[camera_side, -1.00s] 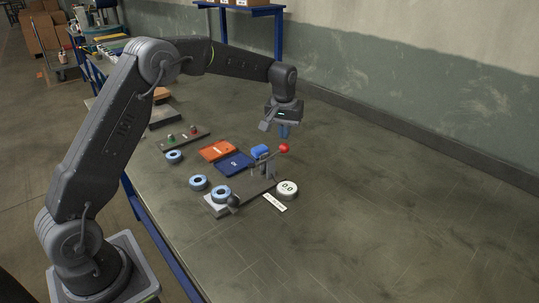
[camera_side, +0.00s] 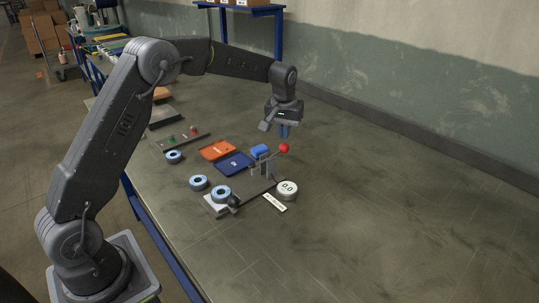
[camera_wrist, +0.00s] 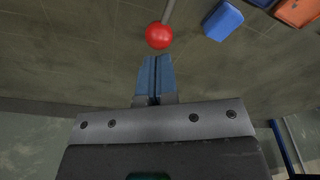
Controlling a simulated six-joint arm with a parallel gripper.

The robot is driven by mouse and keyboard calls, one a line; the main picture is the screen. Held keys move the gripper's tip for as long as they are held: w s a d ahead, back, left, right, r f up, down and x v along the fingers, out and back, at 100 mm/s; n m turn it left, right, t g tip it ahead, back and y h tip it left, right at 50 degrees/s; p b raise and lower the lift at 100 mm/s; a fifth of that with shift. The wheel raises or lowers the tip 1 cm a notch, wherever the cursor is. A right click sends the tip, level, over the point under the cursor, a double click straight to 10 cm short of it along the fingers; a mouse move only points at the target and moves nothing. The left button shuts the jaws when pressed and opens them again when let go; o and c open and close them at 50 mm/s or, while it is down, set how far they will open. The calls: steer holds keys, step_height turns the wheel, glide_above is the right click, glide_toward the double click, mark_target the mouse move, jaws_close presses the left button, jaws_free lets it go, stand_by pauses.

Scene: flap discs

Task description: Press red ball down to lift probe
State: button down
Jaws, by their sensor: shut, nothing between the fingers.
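The red ball (camera_side: 284,148) sits on the end of a lever on the gauge stand (camera_side: 268,168). In the wrist view the red ball (camera_wrist: 159,36) is just ahead of my fingertips, with its lever rod running up out of the frame. My gripper (camera_side: 284,134) is shut and empty, pointing down above the ball and apart from it. Its blue fingers (camera_wrist: 155,62) lie together in the wrist view. A round white dial (camera_side: 287,189) stands beside the stand. A blue disc (camera_side: 221,193) lies on the pale block at the stand's near end. The probe tip is too small to make out.
Two more blue discs (camera_side: 198,182) and (camera_side: 174,157) lie on the table. An orange tray (camera_side: 217,150), a dark blue tray (camera_side: 235,163) and a blue block (camera_side: 260,150) lie left of the lever. The table to the right is clear.

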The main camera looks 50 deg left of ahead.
mark_target(284, 144)
steer(key=shift+f, duration=0.15)
steer(key=shift+f, duration=1.9)
steer(key=shift+r, duration=4.55)
